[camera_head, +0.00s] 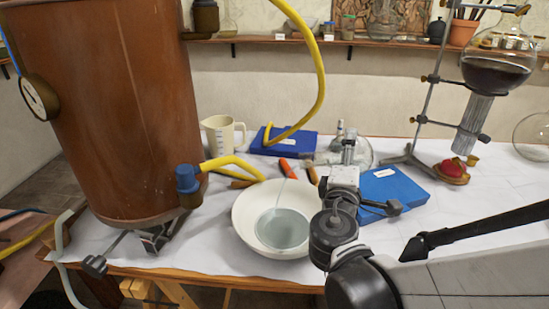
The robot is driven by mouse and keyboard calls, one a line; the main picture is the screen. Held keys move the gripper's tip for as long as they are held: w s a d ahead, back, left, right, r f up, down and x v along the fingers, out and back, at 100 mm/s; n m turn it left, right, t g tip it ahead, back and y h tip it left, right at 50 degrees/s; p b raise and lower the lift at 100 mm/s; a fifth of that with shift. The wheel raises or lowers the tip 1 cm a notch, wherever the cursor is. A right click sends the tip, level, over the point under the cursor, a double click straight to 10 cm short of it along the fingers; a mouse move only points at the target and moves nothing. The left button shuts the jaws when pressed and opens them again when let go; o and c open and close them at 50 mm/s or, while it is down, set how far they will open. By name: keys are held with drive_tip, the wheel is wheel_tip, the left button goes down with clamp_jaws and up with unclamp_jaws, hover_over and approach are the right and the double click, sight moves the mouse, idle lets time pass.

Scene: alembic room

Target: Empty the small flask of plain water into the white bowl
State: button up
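The white bowl (245,222) stands near the table's front edge, left of my arm. A clear, greyish round pool of water (283,230) shows in it. My gripper (348,150) reaches over the table just right of the bowl and points away from the camera. A clear glass flask (362,155) shows at its fingers, tipped on its side, with its narrow end to the left, towards the bowl. The fingers appear shut on it, though my wrist hides part of the grip. I cannot tell how much water is in the flask.
A large copper vessel (110,110) with a yellow hose (320,75) fills the left. A stand (432,90) holds a dark-filled flask (495,72) at right.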

drive_tip(key=shift+a+r+n+t, duration=0.3)
drive_tip(key=shift+r+n, duration=0.55)
drive_tip(key=shift+n, duration=0.05)
idle(1.2)
drive_tip(key=shift+a+r+n+t, duration=0.25)
drive_tip(key=shift+r+n+t, duration=0.05)
drive_tip(key=shift+r+n, duration=0.3)
idle(0.5)
